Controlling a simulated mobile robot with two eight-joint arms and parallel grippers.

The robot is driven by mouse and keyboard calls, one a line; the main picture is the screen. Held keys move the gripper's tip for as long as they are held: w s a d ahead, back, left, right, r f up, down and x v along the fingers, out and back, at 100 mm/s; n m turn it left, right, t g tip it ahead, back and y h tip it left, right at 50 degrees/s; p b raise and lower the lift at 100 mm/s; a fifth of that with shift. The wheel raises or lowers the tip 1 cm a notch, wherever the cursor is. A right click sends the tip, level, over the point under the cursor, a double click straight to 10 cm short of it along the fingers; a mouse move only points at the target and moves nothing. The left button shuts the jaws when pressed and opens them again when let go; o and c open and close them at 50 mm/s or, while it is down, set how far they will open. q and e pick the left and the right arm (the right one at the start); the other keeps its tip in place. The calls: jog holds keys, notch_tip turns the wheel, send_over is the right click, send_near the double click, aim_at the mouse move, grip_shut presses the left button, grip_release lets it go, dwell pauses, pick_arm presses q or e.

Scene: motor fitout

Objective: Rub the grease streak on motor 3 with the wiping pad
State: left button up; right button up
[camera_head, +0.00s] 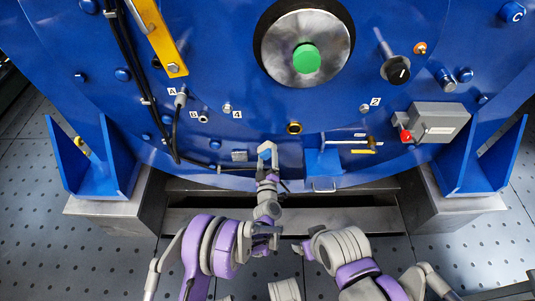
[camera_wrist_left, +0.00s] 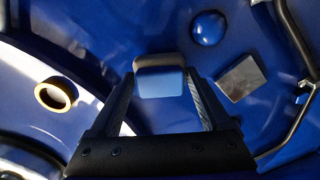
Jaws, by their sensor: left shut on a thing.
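The large blue motor (camera_head: 345,150) fills the upper head view, and its blue face also fills the left wrist view (camera_wrist_left: 120,30). My left gripper (camera_head: 267,170) is in front of its lower middle. In the left wrist view the gripper (camera_wrist_left: 162,98) is shut on the wiping pad (camera_wrist_left: 160,82), which has a pale blue face and a dark grey top. The pad shows as a small pale block in the head view (camera_head: 265,152). I cannot tell whether it touches the motor. I cannot make out a grease streak or a number 3. My right gripper is not visible.
A brass ring (camera_head: 294,128) is right of the pad, and a small grey plate (camera_head: 239,155) is left of it. A blue bracket with tools (camera_head: 323,160) and a grey box with a red knob (camera_head: 438,122) lie further right. A black cable (camera_head: 165,130) hangs left.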

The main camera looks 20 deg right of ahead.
pick_arm(q)
jog(key=shift+p+v, duration=0.35)
jog(key=shift+v, duration=2.2)
jog(key=shift+v, duration=1.5)
jog(key=shift+r, duration=0.1)
